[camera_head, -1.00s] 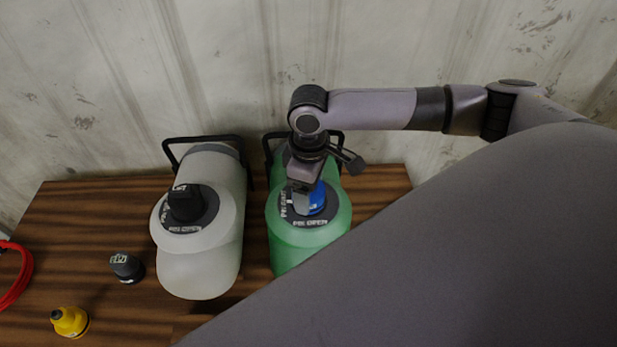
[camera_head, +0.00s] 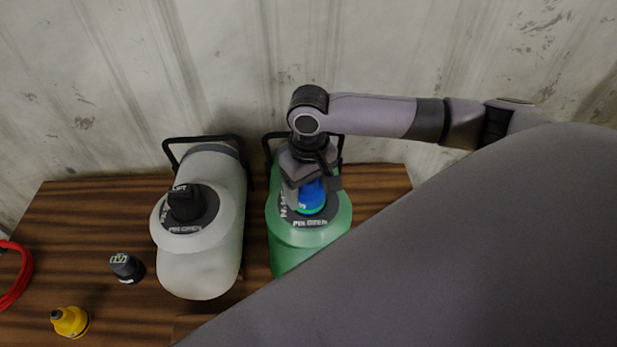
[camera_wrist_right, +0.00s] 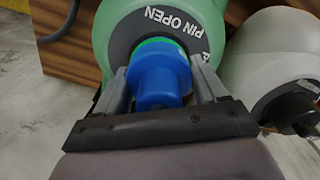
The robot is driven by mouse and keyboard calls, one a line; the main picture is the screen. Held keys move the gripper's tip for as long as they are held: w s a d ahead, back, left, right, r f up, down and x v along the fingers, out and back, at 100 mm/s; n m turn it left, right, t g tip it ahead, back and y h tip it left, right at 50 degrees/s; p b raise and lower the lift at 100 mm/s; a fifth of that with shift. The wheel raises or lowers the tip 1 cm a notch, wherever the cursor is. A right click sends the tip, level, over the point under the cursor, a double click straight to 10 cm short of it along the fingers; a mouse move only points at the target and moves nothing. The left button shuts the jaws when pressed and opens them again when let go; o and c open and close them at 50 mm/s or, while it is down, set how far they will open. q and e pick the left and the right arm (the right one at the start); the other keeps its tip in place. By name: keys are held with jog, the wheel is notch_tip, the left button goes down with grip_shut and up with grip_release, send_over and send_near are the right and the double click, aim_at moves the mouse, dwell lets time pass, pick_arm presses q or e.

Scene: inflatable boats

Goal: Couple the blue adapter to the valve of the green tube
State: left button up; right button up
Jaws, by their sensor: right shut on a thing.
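The green tube (camera_head: 296,258) lies on the wooden table in the head view, with a dark ring marked "PIN OPEN" around its valve. The blue adapter (camera_head: 311,195) sits upright at that valve, in the middle of the ring. My right gripper (camera_head: 311,190) is shut on the blue adapter from above. In the right wrist view the blue adapter (camera_wrist_right: 158,80) is between the two fingers, with a bright green rim at its far end against the ring. Whether it is locked on the valve cannot be told. My left gripper is not in view.
A white tube (camera_head: 200,270) with a black cap (camera_head: 185,203) stands just left of the green tube. A dark adapter (camera_head: 126,267), a yellow adapter (camera_head: 70,321) and a red hose (camera_head: 14,278) lie further left. A wall (camera_head: 300,50) stands behind the table.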

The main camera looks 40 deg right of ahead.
jog(key=shift+f+m, duration=0.1)
jog(key=shift+m, duration=0.2)
jog(key=o, duration=1.1)
jog(key=shift+o, duration=0.2)
jog(key=shift+r, duration=3.6)
